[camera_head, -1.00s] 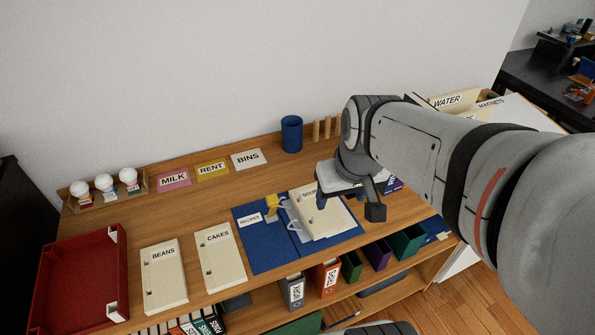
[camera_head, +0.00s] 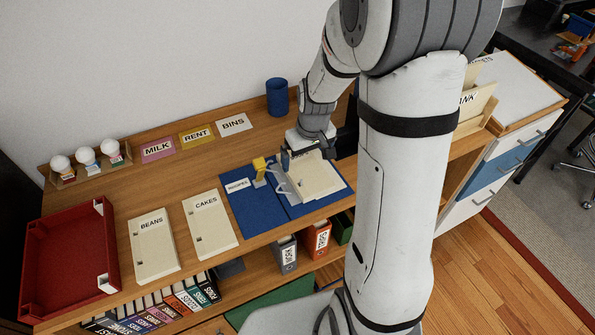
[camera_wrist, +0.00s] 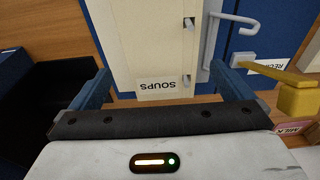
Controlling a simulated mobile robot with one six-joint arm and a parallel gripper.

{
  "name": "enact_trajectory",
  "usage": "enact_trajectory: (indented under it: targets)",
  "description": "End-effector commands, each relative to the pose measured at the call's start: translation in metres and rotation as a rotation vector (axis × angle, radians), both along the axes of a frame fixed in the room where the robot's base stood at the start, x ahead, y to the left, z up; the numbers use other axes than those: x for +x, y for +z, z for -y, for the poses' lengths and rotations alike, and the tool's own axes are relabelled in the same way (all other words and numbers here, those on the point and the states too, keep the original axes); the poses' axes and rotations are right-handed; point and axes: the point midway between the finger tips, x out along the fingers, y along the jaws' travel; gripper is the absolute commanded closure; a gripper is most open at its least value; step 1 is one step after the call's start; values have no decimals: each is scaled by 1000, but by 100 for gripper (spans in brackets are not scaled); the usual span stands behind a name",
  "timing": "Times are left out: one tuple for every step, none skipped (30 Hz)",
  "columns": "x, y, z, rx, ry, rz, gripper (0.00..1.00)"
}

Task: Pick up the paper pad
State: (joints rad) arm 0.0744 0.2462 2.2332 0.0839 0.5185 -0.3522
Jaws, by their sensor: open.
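Three cream paper pads show in the head view. The BEANS pad (camera_head: 155,250) and the CAKES pad (camera_head: 212,225) lie on the wooden desk. The SOUPS pad (camera_head: 316,180) lies on an open blue binder (camera_head: 250,214). My gripper (camera_head: 303,152) is over the SOUPS pad's labelled far end, which it partly hides. In the wrist view my gripper (camera_wrist: 162,85) is open, with its blue fingers spread on either side of the SOUPS pad's label end (camera_wrist: 150,50). Nothing is held. I cannot tell the height of the fingertips above the pad.
A yellow-topped stamp-like object (camera_head: 259,168) and the binder's metal lever (camera_head: 282,183) are close left of the SOUPS pad. A blue cup (camera_head: 277,97) stands behind. A red tray (camera_head: 32,262) is at the left. Label cards (camera_head: 197,135) lie along the back.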

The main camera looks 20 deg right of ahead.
Motion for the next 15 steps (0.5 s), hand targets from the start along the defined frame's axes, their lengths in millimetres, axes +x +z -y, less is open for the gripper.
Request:
enact_trajectory:
  targets:
    - [-2,-6,-1,1,0,-6,0]
    - [-3,-10,-1,1,0,-6,0]
    - [-3,-16,-2,0,0,-7,0]
    - [-4,-21,-3,0,0,-7,0]
    - [-4,-25,-3,0,0,-6,0]
    - [-2,-30,-3,0,-1,-5,0]
    - [-1,-34,-3,0,-2,-4,0]
    - [-1,-37,-3,0,-2,-4,0]
    - [-1,-40,-3,0,-2,-4,0]
    - [0,-41,-3,1,-2,-3,0]
    - [0,-43,-3,1,-2,-2,0]
    - [0,-44,-3,0,-2,-1,0]
    - [1,-45,-3,0,-2,-1,0]
    - [1,-45,-3,0,-2,-1,0]
    - [1,-45,-3,0,-2,-1,0]
